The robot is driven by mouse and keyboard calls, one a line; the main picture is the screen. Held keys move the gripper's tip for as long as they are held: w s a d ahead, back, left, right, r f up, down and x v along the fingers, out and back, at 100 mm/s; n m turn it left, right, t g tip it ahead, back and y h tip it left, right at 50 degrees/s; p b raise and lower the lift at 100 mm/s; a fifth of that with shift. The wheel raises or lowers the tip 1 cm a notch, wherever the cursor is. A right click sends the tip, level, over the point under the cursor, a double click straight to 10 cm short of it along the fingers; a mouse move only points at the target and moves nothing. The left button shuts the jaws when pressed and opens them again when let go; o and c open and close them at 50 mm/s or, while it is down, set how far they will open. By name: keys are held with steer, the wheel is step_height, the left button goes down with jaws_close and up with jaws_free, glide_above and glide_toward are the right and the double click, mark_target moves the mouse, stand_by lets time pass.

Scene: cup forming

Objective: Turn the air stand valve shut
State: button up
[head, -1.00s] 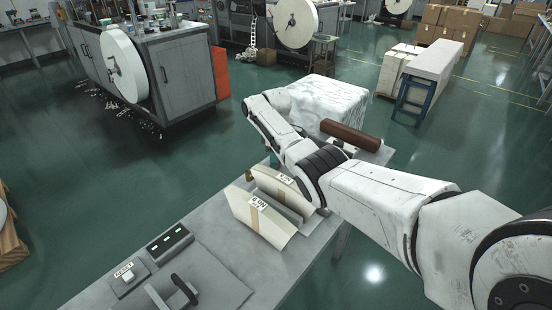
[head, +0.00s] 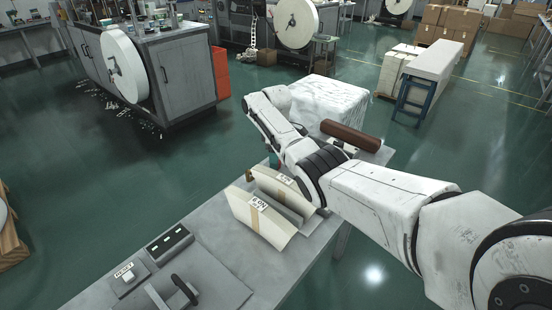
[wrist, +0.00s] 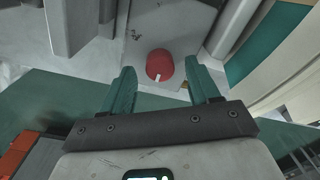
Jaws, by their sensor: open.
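A round red knob (wrist: 160,65) with a white mark on its lower edge shows in the wrist view, set against a grey surface; it appears to be the air stand valve. My gripper (wrist: 160,72) is open, with its two teal fingers on the left and right of the knob. A gap shows on each side, and I see no contact. The depth between fingertips and knob is hard to judge. In the head view my arm hides the knob and most of the gripper.
The grey bench (head: 225,262) carries cream sheet stacks (head: 258,215) with labels close beside my arm. A brown roll (head: 350,136) and a white wrapped block (head: 325,100) lie behind it. A switch box (head: 170,243) and black handle (head: 185,288) are at the front.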

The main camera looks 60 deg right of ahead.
step_height(320, 180, up, 10)
steer(key=shift+d, duration=0.15)
steer(key=shift+f, duration=0.1)
stand_by(0.6)
